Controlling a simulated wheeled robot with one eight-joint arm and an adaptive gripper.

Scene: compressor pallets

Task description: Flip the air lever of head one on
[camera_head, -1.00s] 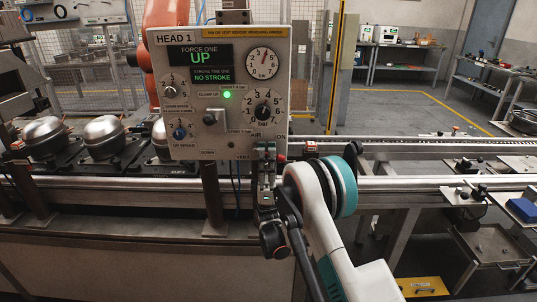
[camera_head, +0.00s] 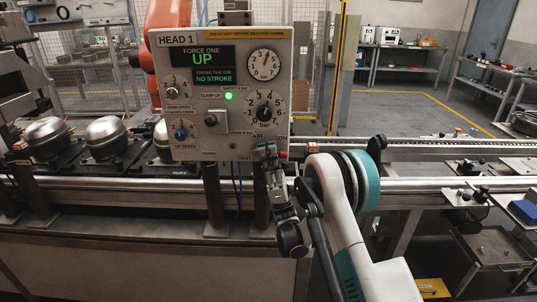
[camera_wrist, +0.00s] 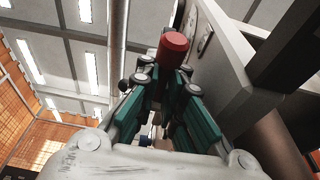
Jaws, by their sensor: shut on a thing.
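The HEAD 1 panel (camera_head: 237,133) stands upright in the middle of the head view. The air lever's red end (camera_head: 283,154) shows at its lower right, just below the ON mark and right of the VENT mark. In the wrist view the red end (camera_wrist: 173,47) stands just beyond the fingertips, beside the panel's edge. My gripper (camera_head: 267,152) is at the panel's lower right corner, tilted, with its fingers shut on the air lever. Its green fingers also show in the wrist view (camera_wrist: 168,88). The fingers hide most of the lever's handle and its pivot.
The panel carries a gauge (camera_head: 264,64), a bar dial (camera_head: 264,107), a clamp switch (camera_head: 211,120) and a green light (camera_head: 229,96). Silver compressors (camera_head: 107,137) stand on pallets at the left. A conveyor rail (camera_head: 430,184) runs along below the panel.

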